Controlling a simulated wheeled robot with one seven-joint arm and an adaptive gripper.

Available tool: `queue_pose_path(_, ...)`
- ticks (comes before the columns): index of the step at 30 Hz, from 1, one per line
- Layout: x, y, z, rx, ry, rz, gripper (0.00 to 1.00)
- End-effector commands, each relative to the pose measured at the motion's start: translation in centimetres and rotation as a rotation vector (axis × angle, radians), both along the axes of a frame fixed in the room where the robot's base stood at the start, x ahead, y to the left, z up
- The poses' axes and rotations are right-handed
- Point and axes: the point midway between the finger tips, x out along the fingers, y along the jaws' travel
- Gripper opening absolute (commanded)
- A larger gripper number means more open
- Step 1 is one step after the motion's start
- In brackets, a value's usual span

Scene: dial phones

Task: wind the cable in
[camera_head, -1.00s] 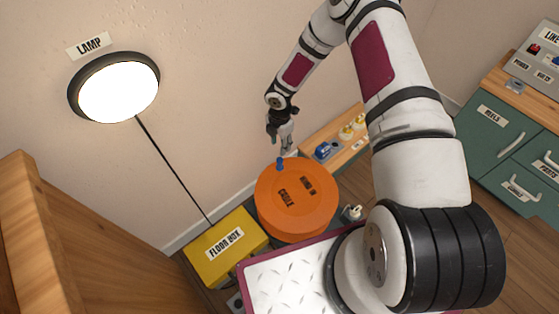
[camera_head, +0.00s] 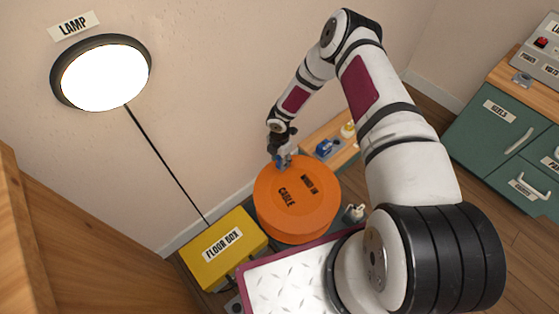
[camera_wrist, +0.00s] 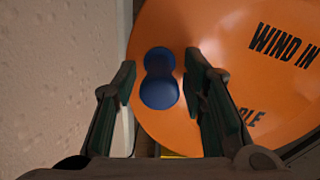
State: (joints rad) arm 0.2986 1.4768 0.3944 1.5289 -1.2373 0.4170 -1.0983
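The orange cable reel (camera_head: 297,205) lies face up beside the floor box, with "WIND IN" and "CABLE" printed on top. In the wrist view the reel (camera_wrist: 225,50) fills the right and upper part. A blue knob (camera_wrist: 159,85) stands near its rim. My gripper (camera_wrist: 160,95) is open, its two fingers on either side of the blue knob; I see no clear contact. In the head view my gripper (camera_head: 283,158) is at the reel's far edge and mostly hides the knob. No loose cable end is clearly visible; a white plug-like piece (camera_head: 354,213) sits right of the reel.
A yellow floor box (camera_head: 223,249) stands left of the reel, with a dark cord rising to a lit wall lamp (camera_head: 103,77). Green drawers (camera_head: 500,130) stand at right. The wall is close beside my gripper.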

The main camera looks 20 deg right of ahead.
Motion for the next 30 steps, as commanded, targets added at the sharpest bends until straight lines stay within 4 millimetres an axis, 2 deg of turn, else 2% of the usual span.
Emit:
queue_pose_path(4,0.0,0.0,0.0,0.0,0.0,0.0,0.39)
queue_pose_path(9,0.0,0.0,0.0,0.0,0.0,0.0,0.0)
queue_pose_path(20,-0.1,0.3,0.0,-0.001,0.0,0.027,0.0)
queue_pose_path(30,-0.8,2.6,0.0,-0.002,-0.001,0.219,0.0)
